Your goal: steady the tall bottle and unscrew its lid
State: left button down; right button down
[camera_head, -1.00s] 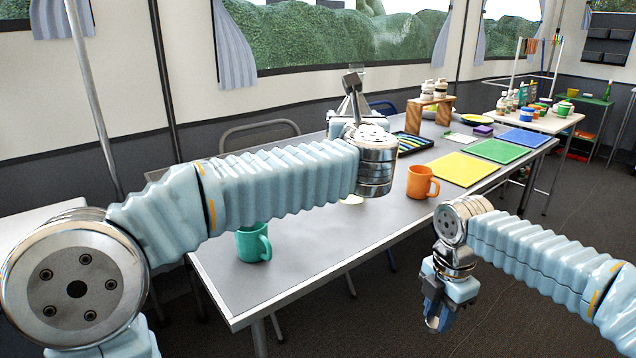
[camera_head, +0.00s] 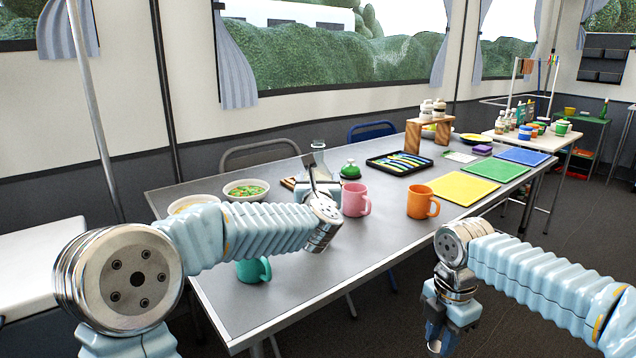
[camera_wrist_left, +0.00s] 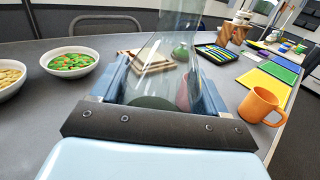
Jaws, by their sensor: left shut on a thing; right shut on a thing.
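The tall clear glass bottle (camera_head: 318,152) stands up behind my left gripper in the head view. In the left wrist view the bottle (camera_wrist_left: 165,45) rises between the two blue fingers of my left gripper (camera_wrist_left: 165,92), which is shut on it. The bottle's top runs out of that frame, and I cannot tell whether a lid is on it. In the head view my left gripper (camera_head: 321,187) is partly hidden by its own wrist. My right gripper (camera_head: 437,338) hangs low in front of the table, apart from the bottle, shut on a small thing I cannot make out.
A pink mug (camera_head: 355,200), an orange mug (camera_head: 422,202) and a teal mug (camera_head: 254,270) stand near the left arm. A green bell (camera_head: 350,170), a cutlery tray (camera_head: 399,164) and a bowl (camera_head: 246,190) are behind.

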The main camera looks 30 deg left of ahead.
pick_arm(q)
jog(key=shift+f, duration=0.1)
grip_release()
dwell(0.3)
